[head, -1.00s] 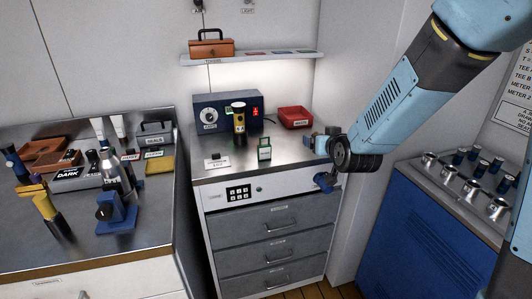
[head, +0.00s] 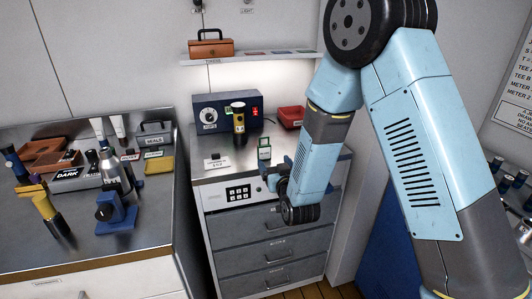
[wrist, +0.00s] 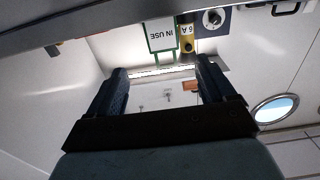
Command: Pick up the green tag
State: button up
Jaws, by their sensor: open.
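The green tag (head: 264,149) stands near the front of the metal counter, with a green frame around a pale face. In the wrist view the green tag (wrist: 161,35) appears upside down, reads "IN USE", and lies beyond the fingertips, roughly in line with the gap between them. My gripper (head: 272,174) is just in front of and below the tag at the counter's front edge. In the wrist view my gripper (wrist: 158,72) is open, with nothing between its two blue fingers. The tag looks apart from the fingers.
A black and yellow cylinder (head: 239,122) stands behind and left of the tag, before the blue dial box (head: 213,112). A small white label stand (head: 216,162) is to the left. A red tray (head: 291,116) is behind right. Drawers (head: 250,225) lie below the counter.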

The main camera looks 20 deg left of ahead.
aim_at(265, 149)
jog(key=x, duration=0.5)
jog(key=shift+w+a, duration=0.1)
jog(key=shift+w, duration=0.2)
jog(key=shift+x, duration=2.65)
jog(key=shift+s+a+f, duration=0.1)
jog(key=shift+a, duration=0.1)
jog(key=shift+c, duration=0.4)
jog(key=c, duration=1)
jog(key=shift+o, duration=0.2)
